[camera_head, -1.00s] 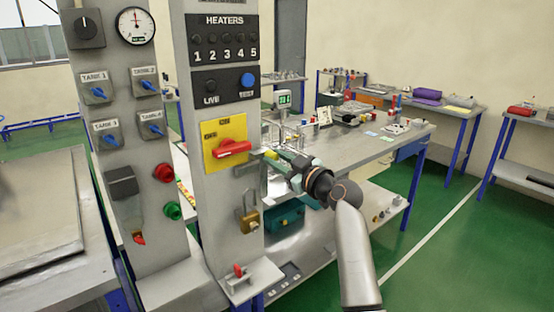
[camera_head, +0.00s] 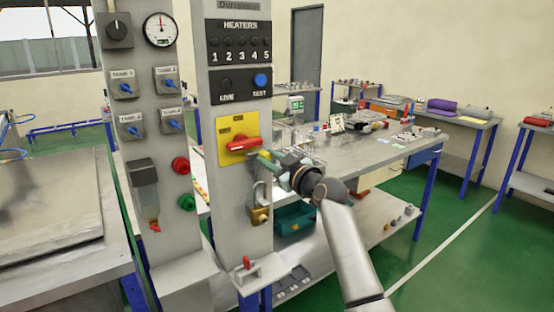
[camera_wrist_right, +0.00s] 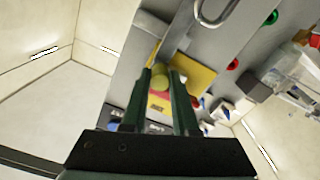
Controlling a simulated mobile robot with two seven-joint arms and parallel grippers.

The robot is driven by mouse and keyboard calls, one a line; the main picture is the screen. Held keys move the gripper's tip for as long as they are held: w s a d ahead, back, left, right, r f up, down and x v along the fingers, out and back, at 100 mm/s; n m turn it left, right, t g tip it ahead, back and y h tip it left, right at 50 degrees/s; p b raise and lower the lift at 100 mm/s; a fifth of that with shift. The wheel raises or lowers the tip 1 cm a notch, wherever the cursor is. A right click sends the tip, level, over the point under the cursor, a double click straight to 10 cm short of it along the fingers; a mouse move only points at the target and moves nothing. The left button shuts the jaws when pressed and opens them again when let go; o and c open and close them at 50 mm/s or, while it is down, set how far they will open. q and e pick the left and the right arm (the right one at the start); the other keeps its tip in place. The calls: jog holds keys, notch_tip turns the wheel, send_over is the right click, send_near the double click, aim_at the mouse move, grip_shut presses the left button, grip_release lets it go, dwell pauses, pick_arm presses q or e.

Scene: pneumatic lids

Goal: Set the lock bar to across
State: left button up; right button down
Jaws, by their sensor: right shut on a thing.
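The yellow switch plate (camera_head: 224,152) with its red handle (camera_head: 240,144) is on the grey column. My right gripper (camera_head: 262,156) is at the handle's right end, reaching in from the right. In the right wrist view its green fingers (camera_wrist_right: 161,84) are shut on a round yellow knob (camera_wrist_right: 160,80). A grey bar (camera_wrist_right: 178,40), seemingly the lock bar, runs from near this knob away from the gripper. In the head view the gripper hides the knob, and I cannot tell the bar's angle there. My left gripper is not in view.
A brass padlock (camera_head: 260,215) hangs on the column below the plate. A heater panel (camera_head: 240,42) is above it. A second column with tank switches (camera_head: 124,90) stands to the left. A workbench (camera_head: 350,152) with several items is behind my right arm.

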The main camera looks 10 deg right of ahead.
jog(key=c, duration=0.7)
grip_release()
jog(key=shift+a, duration=0.3)
jog(key=shift+d, duration=0.1)
jog(key=b+v, duration=0.1)
jog(key=v, duration=1.1)
jog(key=shift+s+b, duration=0.3)
jog(key=shift+b, duration=0.05)
jog(key=shift+d, duration=0.1)
